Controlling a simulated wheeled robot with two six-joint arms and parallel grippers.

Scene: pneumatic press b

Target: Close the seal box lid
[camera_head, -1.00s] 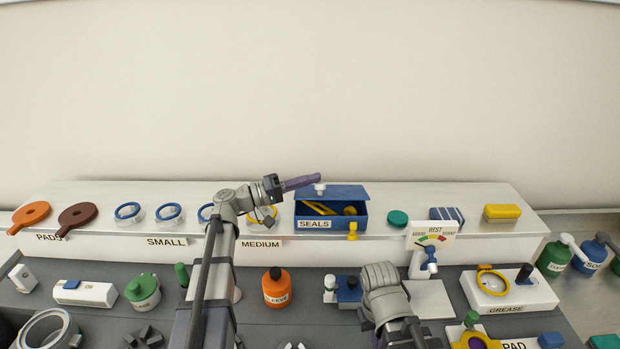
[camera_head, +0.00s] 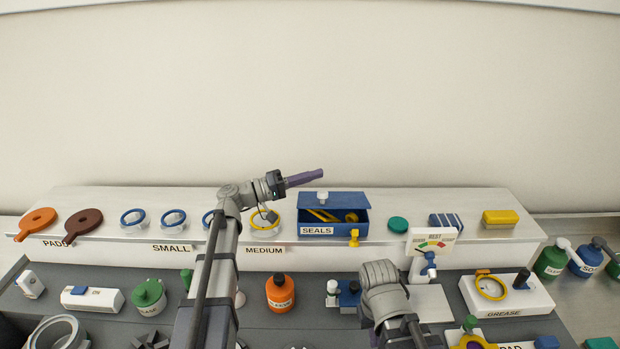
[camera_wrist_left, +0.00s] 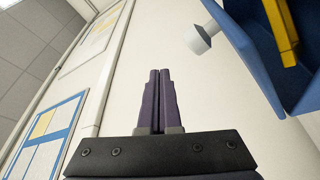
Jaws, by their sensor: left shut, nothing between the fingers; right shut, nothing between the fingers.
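The blue seal box (camera_head: 333,225), labelled SEALS, sits on the long white shelf with its lid (camera_head: 333,200) raised open at the back. A white knob (camera_head: 322,196) is on the lid. My left gripper (camera_head: 317,174) is shut and empty, above and left of the lid. In the left wrist view, its purple fingers (camera_wrist_left: 158,100) are together, and the white knob (camera_wrist_left: 199,39) and blue box (camera_wrist_left: 270,50) show to their right. My right gripper's fingertips are hidden behind its arm in the head view.
Blue rings (camera_head: 173,219) and a yellow ring (camera_head: 265,218) stand left of the box. A green disc (camera_head: 398,224) and a yellow block (camera_head: 500,217) are to its right. An orange bottle (camera_head: 280,294) and a gauge stand (camera_head: 432,241) stand in front.

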